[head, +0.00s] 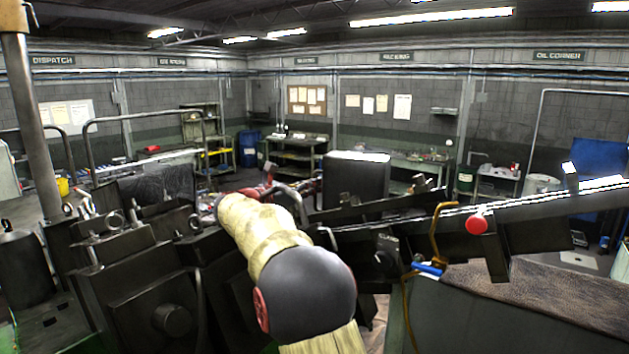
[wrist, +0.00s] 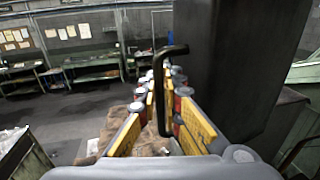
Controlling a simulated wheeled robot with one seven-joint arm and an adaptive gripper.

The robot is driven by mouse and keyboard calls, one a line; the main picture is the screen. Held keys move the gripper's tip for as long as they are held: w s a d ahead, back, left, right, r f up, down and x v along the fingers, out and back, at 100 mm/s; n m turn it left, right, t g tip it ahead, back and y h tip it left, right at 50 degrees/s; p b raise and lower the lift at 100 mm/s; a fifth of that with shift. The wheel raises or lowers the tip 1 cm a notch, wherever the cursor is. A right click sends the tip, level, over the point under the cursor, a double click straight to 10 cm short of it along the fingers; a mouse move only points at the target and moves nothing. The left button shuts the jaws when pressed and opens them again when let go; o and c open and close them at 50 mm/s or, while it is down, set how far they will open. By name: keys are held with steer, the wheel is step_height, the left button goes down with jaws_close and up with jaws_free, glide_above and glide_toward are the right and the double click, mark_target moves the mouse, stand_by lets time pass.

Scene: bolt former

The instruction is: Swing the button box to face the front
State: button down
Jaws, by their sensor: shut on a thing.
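The button box appears to be the dark, round-edged box (head: 356,180) at the middle of the head view, past my arm. A plain dark side of it (wrist: 235,70) fills much of the right of the wrist view. No buttons show on the sides I see. My gripper (wrist: 163,85) has yellow-padded fingers on both sides of a black bent handle (wrist: 165,62) and is shut on it. In the head view my sleeved arm hides most of the gripper.
Dark machine blocks (head: 140,285) stand at left. A sloping dark rail with a red knob (head: 477,225) runs at right, above a brown-topped cabinet (head: 560,295). Workbenches (head: 420,165) line the far walls, with open floor before them.

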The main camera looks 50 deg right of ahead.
steer(key=shift+w+d+r+p, duration=0.1)
steer(key=shift+w+d+p, duration=0.05)
steer(key=shift+d, duration=0.35)
steer(key=shift+w+d+r+p, duration=0.1)
steer(key=shift+d+p, duration=0.05)
steer(key=shift+d, duration=0.4)
steer(key=c, duration=2.3)
jaws_free()
steer(key=shift+f, duration=0.15)
steer(key=a, duration=0.4)
steer(key=w+a, duration=0.1)
steer(key=a, duration=0.7)
steer(key=shift+w, duration=0.25)
